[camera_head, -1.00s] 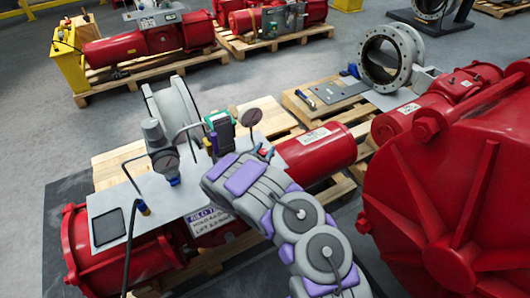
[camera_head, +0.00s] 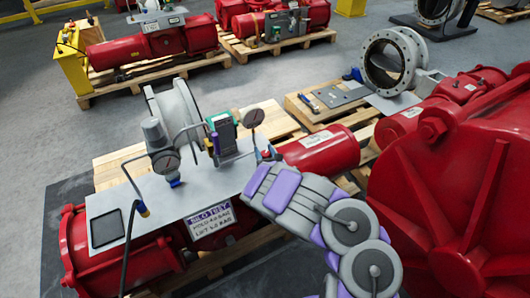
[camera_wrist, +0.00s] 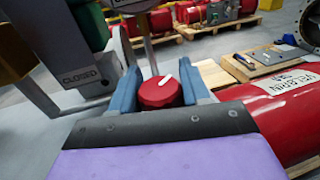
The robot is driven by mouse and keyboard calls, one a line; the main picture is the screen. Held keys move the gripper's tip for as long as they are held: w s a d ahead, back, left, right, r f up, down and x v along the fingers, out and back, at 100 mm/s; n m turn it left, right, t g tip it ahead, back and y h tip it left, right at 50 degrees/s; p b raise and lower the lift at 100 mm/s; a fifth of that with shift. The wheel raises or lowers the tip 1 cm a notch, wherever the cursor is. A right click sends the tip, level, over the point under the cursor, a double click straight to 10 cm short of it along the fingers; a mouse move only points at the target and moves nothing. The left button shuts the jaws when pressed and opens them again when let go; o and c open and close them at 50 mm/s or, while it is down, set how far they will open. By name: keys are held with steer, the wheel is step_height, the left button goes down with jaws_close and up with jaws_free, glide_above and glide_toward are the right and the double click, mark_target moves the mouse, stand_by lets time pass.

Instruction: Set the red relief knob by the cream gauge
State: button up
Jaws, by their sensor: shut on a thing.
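In the head view, the knob (camera_head: 266,154) is a small red spot at the plate's right end, at the tip of my gripper. A gauge (camera_head: 254,117) on a stem stands just behind it; its dial looks dark and cannot be read.
A grey plate (camera_head: 185,203) carries a green box (camera_head: 223,130), pipes and a dark tablet-like panel (camera_head: 107,228). A red cylinder (camera_head: 320,150) lies right of the knob. A large red housing (camera_head: 455,190) stands close on the right.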

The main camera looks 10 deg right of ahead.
steer(key=shift+a+r+n+g+y, duration=0.1)
steer(key=shift+n+g+y, duration=0.2)
steer(key=shift+n+y, duration=1)
steer(key=shift+y, duration=0.4)
steer(key=o, duration=1)
steer(key=shift+c, duration=0.2)
